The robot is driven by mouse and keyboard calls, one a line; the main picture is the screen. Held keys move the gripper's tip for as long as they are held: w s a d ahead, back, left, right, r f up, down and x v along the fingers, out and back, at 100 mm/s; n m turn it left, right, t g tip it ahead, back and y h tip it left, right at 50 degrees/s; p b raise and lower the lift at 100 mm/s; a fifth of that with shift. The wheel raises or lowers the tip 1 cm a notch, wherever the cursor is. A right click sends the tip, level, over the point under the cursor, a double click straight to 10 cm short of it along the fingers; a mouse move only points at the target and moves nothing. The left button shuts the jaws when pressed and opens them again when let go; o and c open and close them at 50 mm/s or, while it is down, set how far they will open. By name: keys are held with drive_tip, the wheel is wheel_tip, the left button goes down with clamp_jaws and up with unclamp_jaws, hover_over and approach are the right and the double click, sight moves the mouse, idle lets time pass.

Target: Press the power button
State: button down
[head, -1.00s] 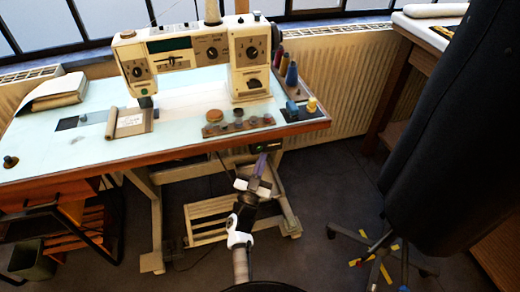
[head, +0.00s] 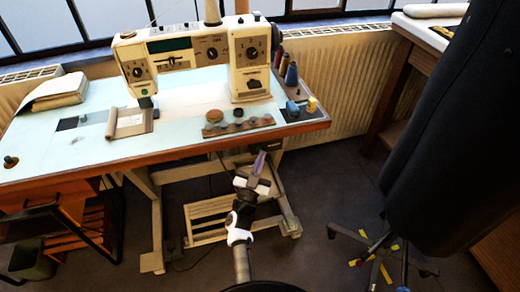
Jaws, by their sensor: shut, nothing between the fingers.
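The sewing machine (head: 190,52) stands on the pale blue top of a wood-edged table. A small dark unit (head: 268,145) is under the table's front edge, below the right part of the machine. It is small and shadowed, and I cannot make out a power button on it. My gripper (head: 260,156) is just below and in front of this edge, pointing up and away from me. Its purplish fingers are shut and empty. I cannot tell whether the fingertips touch anything.
Thread spools (head: 288,72) and small items stand at the table's right end. A dark chair (head: 445,130) is close on the right, its base on the floor. A pale footrest (head: 208,218) is under the table. The floor (head: 335,185) between table and chair is clear.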

drive_tip(key=shift+w+a, duration=0.1)
drive_tip(key=shift+w, duration=0.3)
idle(0.7)
drive_tip(key=shift+s+d, duration=0.25)
drive_tip(key=shift+s, duration=0.6)
drive_tip(key=s+d, duration=0.2)
drive_tip(key=s, duration=0.3)
drive_tip(key=shift+s, duration=0.4)
